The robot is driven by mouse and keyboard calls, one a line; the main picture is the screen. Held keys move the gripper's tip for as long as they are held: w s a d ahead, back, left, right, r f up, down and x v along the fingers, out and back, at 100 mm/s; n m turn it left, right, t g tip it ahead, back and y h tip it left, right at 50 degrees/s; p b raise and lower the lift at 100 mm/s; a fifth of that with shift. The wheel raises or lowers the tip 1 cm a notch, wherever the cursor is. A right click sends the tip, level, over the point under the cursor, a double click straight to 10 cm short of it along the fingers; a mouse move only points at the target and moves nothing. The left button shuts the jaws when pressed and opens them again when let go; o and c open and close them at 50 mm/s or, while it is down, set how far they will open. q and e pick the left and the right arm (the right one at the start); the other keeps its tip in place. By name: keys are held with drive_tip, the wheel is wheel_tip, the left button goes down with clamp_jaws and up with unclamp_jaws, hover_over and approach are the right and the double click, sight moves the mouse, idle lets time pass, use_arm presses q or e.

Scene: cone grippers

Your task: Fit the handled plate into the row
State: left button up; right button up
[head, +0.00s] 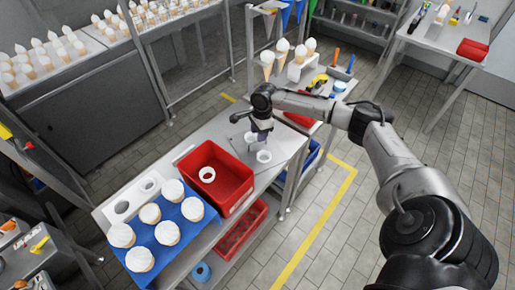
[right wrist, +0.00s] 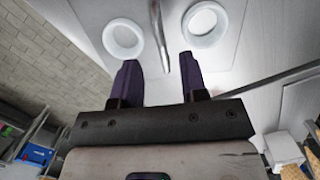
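The grey handled plate (head: 287,143) lies on the far end of the work table, with two white rings (right wrist: 123,38) set in it. A thin upright metal handle (right wrist: 161,40) stands between the rings in the right wrist view. My right gripper (head: 262,134) is over this plate, pointing down. In the right wrist view its two dark fingers (right wrist: 159,60) are apart, with the handle showing between and beyond their tips; contact is not visible. At the table's near end, a white plate with holes (head: 119,207) sits beside a blue plate (head: 167,233) bearing several white-topped cones. My left gripper is not in view.
A red bin (head: 228,176) holding a white ring stands between the handled plate and the blue plate. Another red bin (head: 243,232) is on the shelf below. A stand with cones (head: 300,66) and tools is behind the gripper. Open floor lies right.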

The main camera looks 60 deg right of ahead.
sight(257, 144)
drive_tip(key=shift+w+a+f+b, duration=0.15)
drive_tip(key=shift+f+b, duration=0.1)
drive_tip(key=shift+f, duration=1.05)
drive_tip(key=shift+w+a+f+b, duration=0.1)
drive_tip(key=shift+f+b, duration=0.1)
drive_tip(key=shift+f, duration=1.05)
drive_tip(key=shift+d, duration=0.1)
drive_tip(key=shift+c, duration=0.2)
clamp_jaws()
drive_tip(key=shift+r, duration=0.1)
